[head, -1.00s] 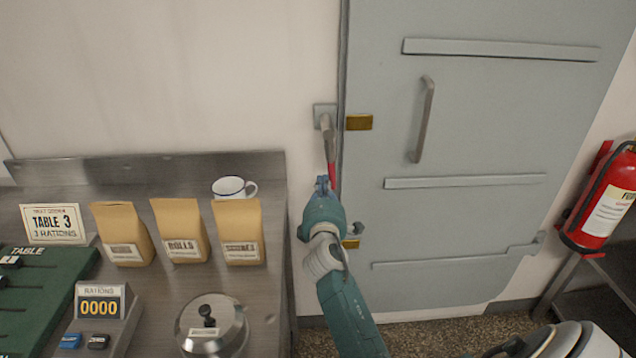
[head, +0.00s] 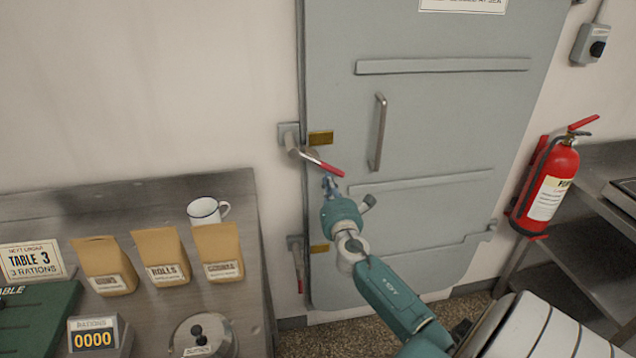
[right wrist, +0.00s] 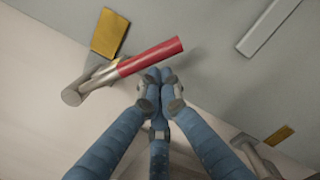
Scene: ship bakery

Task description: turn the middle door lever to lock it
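The middle door lever (head: 322,163) has a metal shank and a red grip. It pivots on a grey mount (head: 289,134) on the wall left of the grey door (head: 430,120). It slants down to the right across the door's edge, just below a brass plate (head: 320,138). My right gripper (head: 329,182) is just under the red grip. In the right wrist view the gripper's (right wrist: 160,80) fingertips are together beside the red grip (right wrist: 150,57), with nothing seen between them. I cannot tell whether they touch it. My left gripper is not in view.
A lower lever (head: 297,262) hangs down beside a second brass plate (head: 318,249). A steel counter (head: 130,205) with paper bags and a white mug (head: 205,211) stands left. A fire extinguisher (head: 551,185) and steel shelving (head: 590,240) are right. A vertical handle (head: 378,132) is on the door.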

